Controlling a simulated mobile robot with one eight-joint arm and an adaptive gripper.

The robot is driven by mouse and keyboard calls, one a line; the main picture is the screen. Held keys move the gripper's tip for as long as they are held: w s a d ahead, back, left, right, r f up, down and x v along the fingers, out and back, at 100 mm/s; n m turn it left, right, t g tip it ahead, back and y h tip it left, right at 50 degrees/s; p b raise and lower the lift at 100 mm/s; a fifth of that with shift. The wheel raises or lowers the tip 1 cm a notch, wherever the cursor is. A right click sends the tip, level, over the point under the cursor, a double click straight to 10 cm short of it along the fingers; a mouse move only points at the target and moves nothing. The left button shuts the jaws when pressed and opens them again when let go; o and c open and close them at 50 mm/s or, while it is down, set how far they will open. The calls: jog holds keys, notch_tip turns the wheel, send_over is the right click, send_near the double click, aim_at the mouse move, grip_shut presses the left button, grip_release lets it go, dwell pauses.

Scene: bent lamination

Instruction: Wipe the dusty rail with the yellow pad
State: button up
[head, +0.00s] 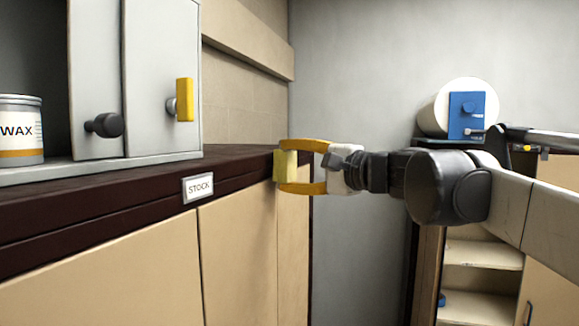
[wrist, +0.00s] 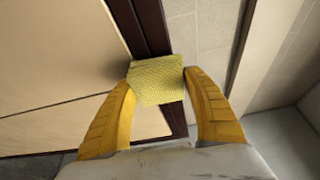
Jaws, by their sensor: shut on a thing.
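My gripper (head: 290,167), with orange-yellow fingers, is shut on the yellow pad (head: 285,166). The pad also shows in the wrist view (wrist: 158,79), a textured pale yellow block between the two fingertips (wrist: 160,76). The rail appears to be the dark brown front edge (head: 95,207) of the counter. It also shows in the wrist view (wrist: 143,25) as dark parallel strips running behind the pad. The pad is at the far right end of this edge in the head view. Whether it touches the rail I cannot tell. No dust is clearly visible.
A grey cabinet (head: 160,80) stands on the counter, with a black knob (head: 104,125) and a yellow block (head: 184,100) on its doors. A wax tin (head: 20,130) is at left.

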jog(key=shift+w+a, duration=0.3)
jog(key=shift+a, duration=0.4)
jog(key=shift+w+d, duration=0.75)
jog(key=shift+w, duration=1.2)
jog(key=shift+s+a, duration=0.25)
jog(key=shift+s, duration=0.4)
jog(key=shift+s+a, duration=0.3)
jog(key=shift+s, duration=0.4)
jog(key=shift+s+a, duration=0.25)
jog(key=shift+s, duration=0.4)
jog(key=shift+s+d, duration=0.1)
jog(key=shift+d, duration=0.4)
jog(key=shift+s+d, duration=0.3)
jog(key=shift+d, duration=0.4)
jog(key=shift+s+d, duration=0.25)
jog(key=shift+d, duration=0.5)
jog(key=shift+s+d, duration=0.3)
jog(key=shift+d, duration=0.4)
jog(key=shift+d, duration=0.15)
